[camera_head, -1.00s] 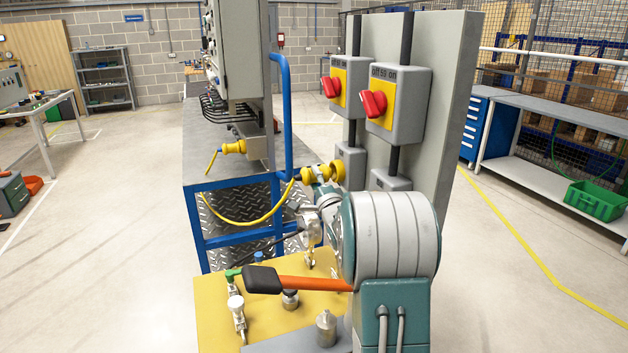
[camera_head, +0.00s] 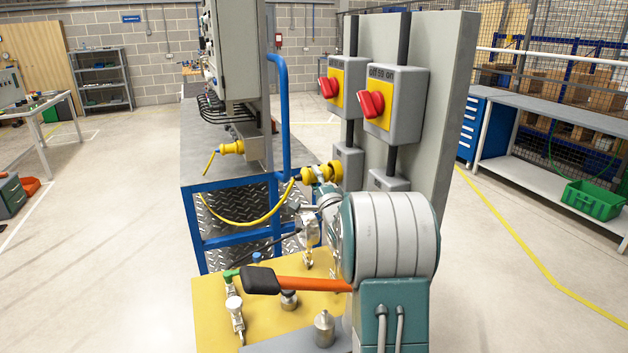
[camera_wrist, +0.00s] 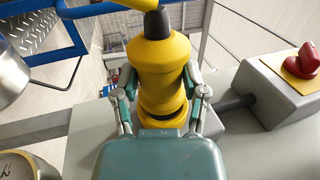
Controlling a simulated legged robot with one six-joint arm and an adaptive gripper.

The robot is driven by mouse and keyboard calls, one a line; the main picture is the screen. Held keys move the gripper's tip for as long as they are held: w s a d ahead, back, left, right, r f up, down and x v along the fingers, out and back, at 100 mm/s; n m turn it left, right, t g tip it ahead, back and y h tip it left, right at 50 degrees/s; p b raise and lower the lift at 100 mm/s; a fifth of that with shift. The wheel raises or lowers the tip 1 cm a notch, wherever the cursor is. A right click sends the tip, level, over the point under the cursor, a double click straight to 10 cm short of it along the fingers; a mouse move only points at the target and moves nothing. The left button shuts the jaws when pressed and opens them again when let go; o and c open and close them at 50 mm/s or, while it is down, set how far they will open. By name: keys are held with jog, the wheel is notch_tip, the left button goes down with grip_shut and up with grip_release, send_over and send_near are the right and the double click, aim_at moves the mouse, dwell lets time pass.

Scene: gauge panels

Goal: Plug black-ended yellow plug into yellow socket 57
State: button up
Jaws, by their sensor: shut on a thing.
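The yellow plug with a black end (camera_wrist: 159,60) is in my gripper (camera_wrist: 160,100), with a finger on each side of its yellow body in the wrist view. In the head view the plug (camera_head: 308,174) is at the grey panel, beside the yellow socket (camera_head: 335,171) on a grey box. A yellow cable (camera_head: 250,221) runs from its black end to the left. My gripper (camera_head: 322,180) is partly hidden behind my arm in the head view. The number 57 cannot be read, and I cannot tell how far the plug sits in the socket.
Two grey switch boxes with red knobs (camera_head: 370,104) are on the panel (camera_head: 450,110). A second yellow connector (camera_head: 231,147) is on the blue-framed bench at left. A blue pipe (camera_head: 284,110) rises behind the cable. An orange-handled tool (camera_head: 300,284) is near my arm.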

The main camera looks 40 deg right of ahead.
jog(key=shift+s+d, duration=0.15)
jog(key=shift+d, duration=0.35)
dwell(0.8)
jog(key=o, duration=1.3)
